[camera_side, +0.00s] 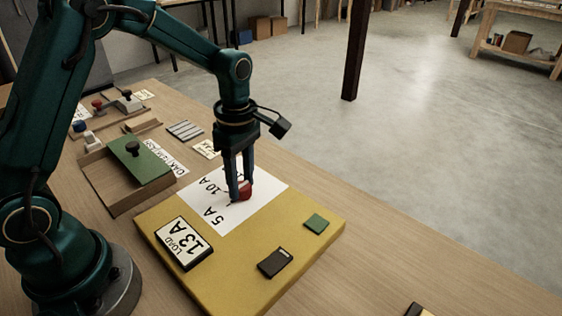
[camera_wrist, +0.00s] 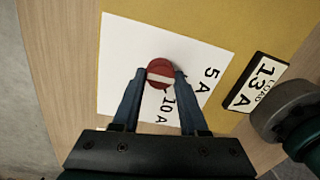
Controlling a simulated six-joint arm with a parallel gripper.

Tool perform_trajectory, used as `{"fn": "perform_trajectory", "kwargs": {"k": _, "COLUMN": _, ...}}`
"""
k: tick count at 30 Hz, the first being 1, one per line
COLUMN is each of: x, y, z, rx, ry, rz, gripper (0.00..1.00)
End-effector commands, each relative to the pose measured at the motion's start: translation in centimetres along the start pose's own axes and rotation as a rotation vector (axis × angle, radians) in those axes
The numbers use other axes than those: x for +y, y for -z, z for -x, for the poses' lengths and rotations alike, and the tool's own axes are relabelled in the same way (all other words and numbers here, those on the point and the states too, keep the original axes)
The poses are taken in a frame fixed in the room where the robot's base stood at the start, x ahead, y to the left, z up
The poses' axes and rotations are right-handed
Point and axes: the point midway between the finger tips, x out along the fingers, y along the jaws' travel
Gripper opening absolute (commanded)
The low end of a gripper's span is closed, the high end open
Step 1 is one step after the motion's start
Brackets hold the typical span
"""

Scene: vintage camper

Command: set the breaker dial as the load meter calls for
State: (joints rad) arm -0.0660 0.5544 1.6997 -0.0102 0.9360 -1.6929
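The red breaker dial (camera_wrist: 160,66) has a white bar across its top, lying roughly crosswise between my fingers in the wrist view. It stands on a white sheet (camera_side: 262,182) printed with 5 A and 10 A marks; other marks may be hidden behind my gripper. The load meter (camera_side: 184,243) reads 13 A and also shows in the wrist view (camera_wrist: 257,84). My gripper (camera_side: 241,192) points down over the dial, one finger on each side of it. Little or no gap shows between fingers and dial; I cannot tell whether they press on it.
The sheet and meter are on a yellow board (camera_side: 215,275), with a black block (camera_side: 275,263) and a green square (camera_side: 316,223). A wooden box with a green lid (camera_side: 138,165) stands behind at left, near grey strips and stamps. The table right of the board is mostly clear.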

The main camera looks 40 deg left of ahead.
Motion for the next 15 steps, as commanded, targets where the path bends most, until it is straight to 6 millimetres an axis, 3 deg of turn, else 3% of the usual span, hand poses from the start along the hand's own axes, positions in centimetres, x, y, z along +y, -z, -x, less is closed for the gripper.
{"fn": "perform_trajectory", "kwargs": {"k": 15, "x": 0.04, "y": -0.01, "z": 0.01, "rx": 0.009, "ry": 0.001, "rz": -0.138, "gripper": 0.0}}
